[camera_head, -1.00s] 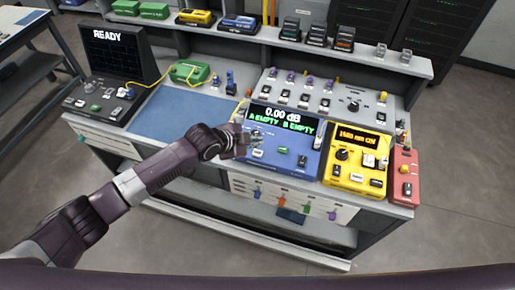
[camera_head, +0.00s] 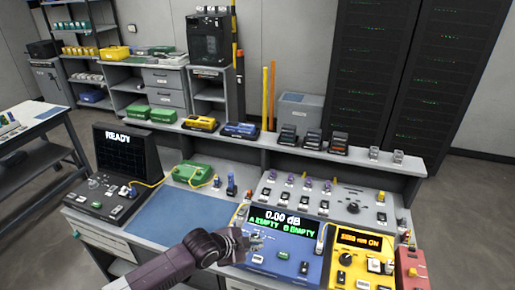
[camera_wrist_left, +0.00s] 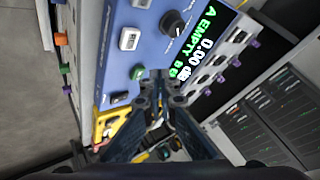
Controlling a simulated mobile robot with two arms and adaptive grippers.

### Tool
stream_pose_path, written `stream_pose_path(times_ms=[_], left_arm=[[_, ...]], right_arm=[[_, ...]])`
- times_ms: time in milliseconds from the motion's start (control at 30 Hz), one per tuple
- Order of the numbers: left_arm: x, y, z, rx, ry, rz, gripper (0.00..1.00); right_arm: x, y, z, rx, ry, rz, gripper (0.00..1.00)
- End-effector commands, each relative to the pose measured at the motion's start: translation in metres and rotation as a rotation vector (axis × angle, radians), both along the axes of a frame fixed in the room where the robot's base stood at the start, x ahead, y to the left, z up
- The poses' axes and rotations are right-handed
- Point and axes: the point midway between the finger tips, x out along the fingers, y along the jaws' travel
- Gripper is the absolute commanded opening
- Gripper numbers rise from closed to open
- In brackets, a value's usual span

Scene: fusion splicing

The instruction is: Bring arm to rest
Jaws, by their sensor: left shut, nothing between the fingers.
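My left arm comes in from the bottom of the head view, with its dark gripper (camera_head: 243,244) in front of the blue meter (camera_head: 276,250). The meter's screen reads 0.00 dB and A EMPTY B EMPTY. In the left wrist view my left gripper (camera_wrist_left: 160,82) has its fingers together and nothing between them, close over the blue meter (camera_wrist_left: 147,45). I cannot tell whether it touches the meter. My right gripper is not in view.
The yellow box (camera_head: 362,262) and red box (camera_head: 411,268) stand right of the meter. A blue mat (camera_head: 178,215) lies bare to the left, beside the black READY console (camera_head: 128,158) and green case (camera_head: 192,173). A shelf (camera_head: 260,141) runs behind.

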Motion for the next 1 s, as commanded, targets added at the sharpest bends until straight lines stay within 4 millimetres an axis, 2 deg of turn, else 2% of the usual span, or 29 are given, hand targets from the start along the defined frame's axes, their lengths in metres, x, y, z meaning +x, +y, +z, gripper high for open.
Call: stream_pose_path(times_ms=[67,167,300,433,567,700,800,1000], left_arm=[[-0.007,-0.004,-0.002,-0.009,0.012,0.003,0.0],[-0.03,-0.016,-0.005,-0.042,0.056,0.021,0.0],[-0.082,-0.03,-0.006,-0.117,0.159,0.104,0.0],[-0.126,-0.02,-0.003,-0.179,0.262,0.242,0.0],[-0.165,0.011,-0.001,-0.219,0.359,0.426,0.0],[-0.207,0.06,-0.001,-0.231,0.451,0.651,0.0],[-0.233,0.093,-0.002,-0.227,0.496,0.788,0.0],[-0.278,0.144,-0.001,-0.203,0.556,1.001,0.0]], right_arm=[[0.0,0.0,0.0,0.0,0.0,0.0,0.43],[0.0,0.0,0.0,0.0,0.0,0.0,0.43],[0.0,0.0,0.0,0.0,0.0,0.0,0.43],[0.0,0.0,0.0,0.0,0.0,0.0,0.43],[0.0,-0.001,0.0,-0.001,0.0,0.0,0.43],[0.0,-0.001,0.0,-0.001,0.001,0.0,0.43],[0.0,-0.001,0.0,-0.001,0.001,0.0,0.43],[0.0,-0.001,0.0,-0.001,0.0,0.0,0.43]])
